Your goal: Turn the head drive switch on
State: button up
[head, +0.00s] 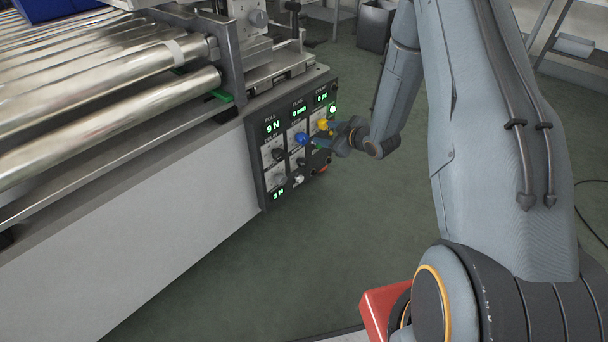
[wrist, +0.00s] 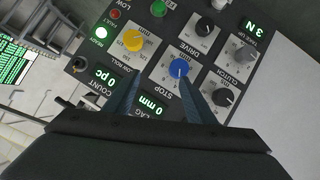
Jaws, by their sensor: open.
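The control panel (head: 255,165) is on the end of the machine in the head view. The word DRIVE shows in the wrist view beside a black knob with a pale mark (wrist: 205,26), which I take as the drive switch; its setting is unclear. A blue knob (wrist: 178,69) is between that knob and my gripper (wrist: 158,84). My gripper is open, its fingertips over the panel close to the blue knob, with nothing visible between them. In the head view my gripper (head: 336,140) is at the panel's right side and partly covers its controls.
A yellow knob (wrist: 133,41), a grey knob (wrist: 244,53), another black knob (wrist: 222,97) and a green button (wrist: 158,8) crowd the panel. Metal rollers (head: 110,70) lie left of it. Green floor (head: 230,280) is open in front.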

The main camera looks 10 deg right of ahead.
notch_tip(320, 180, down, 12)
jog(key=w+n+t+y+b, duration=0.1)
jog(key=n+t+y+b, duration=0.15)
jog(key=b, duration=0.35)
jog(key=y+b, duration=0.4)
jog(key=b, duration=0.1)
send_near(305, 164)
jog(key=x, duration=0.3)
jog(key=shift+n+h, duration=0.25)
jog(key=shift+n, duration=0.2)
jog(key=shift+b+x, duration=1.1)
jog(key=shift+x, duration=2.55)
jog(key=c, duration=1)
jog(key=shift+c, duration=0.2)
